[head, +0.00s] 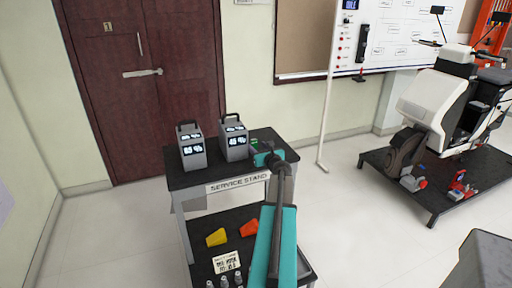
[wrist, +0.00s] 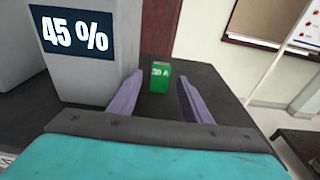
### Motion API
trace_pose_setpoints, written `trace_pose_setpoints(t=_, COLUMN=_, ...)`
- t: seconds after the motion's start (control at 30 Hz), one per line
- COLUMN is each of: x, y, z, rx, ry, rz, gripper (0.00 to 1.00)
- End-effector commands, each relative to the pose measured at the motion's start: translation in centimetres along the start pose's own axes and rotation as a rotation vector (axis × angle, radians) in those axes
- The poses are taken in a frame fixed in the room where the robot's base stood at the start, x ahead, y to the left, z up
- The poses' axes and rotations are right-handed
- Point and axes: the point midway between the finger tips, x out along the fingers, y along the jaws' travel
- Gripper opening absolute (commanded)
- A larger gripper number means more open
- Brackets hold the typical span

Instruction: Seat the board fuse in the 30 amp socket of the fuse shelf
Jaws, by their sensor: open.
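A small green block marked "30 A", which looks like the board fuse (wrist: 160,77), stands upright on the dark top of the service stand. In the head view the fuse (head: 254,141) is a small green patch just beyond my gripper (head: 257,152). In the wrist view my gripper (wrist: 160,98) is open, with one purple finger to each side of the fuse's line. The fuse appears beyond or between the fingertips, and neither finger visibly touches it. I cannot make out the fuse shelf or its 30 amp socket in either view.
Two grey battery packs (head: 192,152) (head: 234,142) with percent displays stand on the stand top (head: 200,180); the 45 % pack (wrist: 80,60) is close left of my gripper. The lower shelf holds a yellow piece (head: 216,237) and an orange piece (head: 249,228). A scooter (head: 432,105) stands right.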

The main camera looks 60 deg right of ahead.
Motion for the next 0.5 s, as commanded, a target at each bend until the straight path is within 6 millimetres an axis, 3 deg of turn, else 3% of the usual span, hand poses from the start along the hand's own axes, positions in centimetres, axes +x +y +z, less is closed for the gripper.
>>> trace_pose_setpoints(t=0.5, x=-5.3, y=0.1, z=0.0, rx=0.001, ry=-0.001, rz=0.0, gripper=0.45)
